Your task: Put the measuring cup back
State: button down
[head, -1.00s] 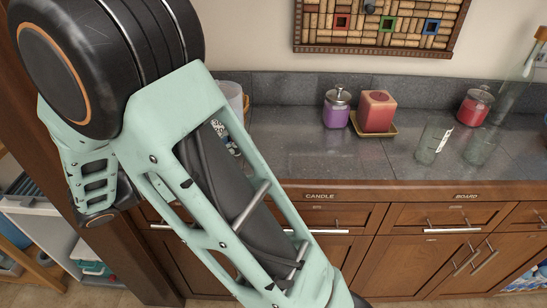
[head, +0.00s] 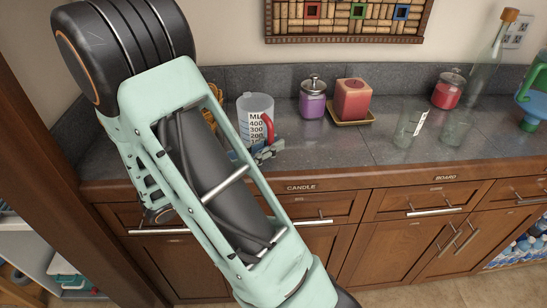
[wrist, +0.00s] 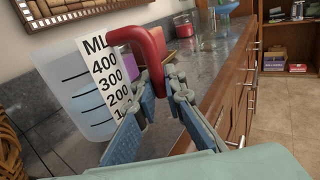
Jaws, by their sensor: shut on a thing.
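The measuring cup (head: 256,112) is clear, with black ML marks and a red handle (head: 270,128). In the head view it is upright at the left part of the counter, just right of my arm. My gripper (head: 266,152) is at its handle side, partly hidden by my arm. In the wrist view the cup (wrist: 75,85) fills the left, and the blue finger pads of my gripper (wrist: 158,105) are shut on the red handle (wrist: 152,55). I cannot tell whether the cup's base touches the counter.
On the grey counter (head: 340,147) stand a purple jar (head: 312,102), a red candle (head: 353,98) on a small tray, clear glasses (head: 408,130) and a red jar (head: 447,93). A wicker item (wrist: 10,150) is close to the cup's left. Drawers labelled CANDLE and BOARD are below.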

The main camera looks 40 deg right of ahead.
jog(key=shift+d+f, duration=0.2)
jog(key=shift+f, duration=0.05)
jog(key=shift+d+f+b, duration=0.2)
jog(key=shift+f+b, duration=0.15)
jog(key=shift+f, duration=1.35)
jog(key=shift+f, duration=0.2)
jog(key=c, duration=2)
grip_release()
